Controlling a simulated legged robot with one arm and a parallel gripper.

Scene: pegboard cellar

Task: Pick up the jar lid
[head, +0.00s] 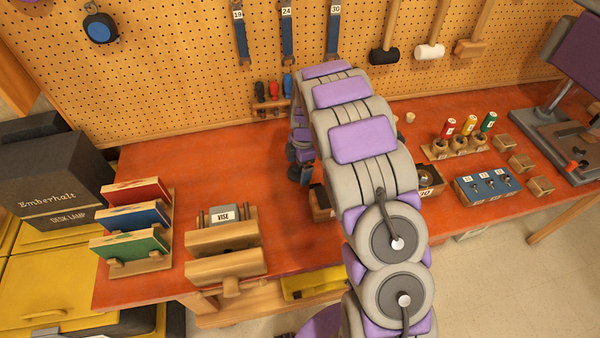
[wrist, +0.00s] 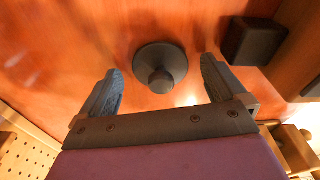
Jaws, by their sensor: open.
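The jar lid (wrist: 174,57) is a round dark grey disc with a knob at its centre, lying on the orange-red bench top in the wrist view. My gripper (wrist: 160,65) is open, with one finger to the left of the lid and one to the right. The fingers appear apart from the lid, and nothing is held. How high the fingers are above the bench is hard to tell. In the head view my arm reaches over the bench and hides most of the gripper; I cannot make out the lid there.
A dark block (wrist: 253,40) stands right of the lid in the wrist view. In the head view, a wooden vise (head: 223,236) and a rack of coloured boards (head: 136,225) stand left; a blue key tray (head: 486,187) stands right. The pegboard (head: 190,70) rises behind.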

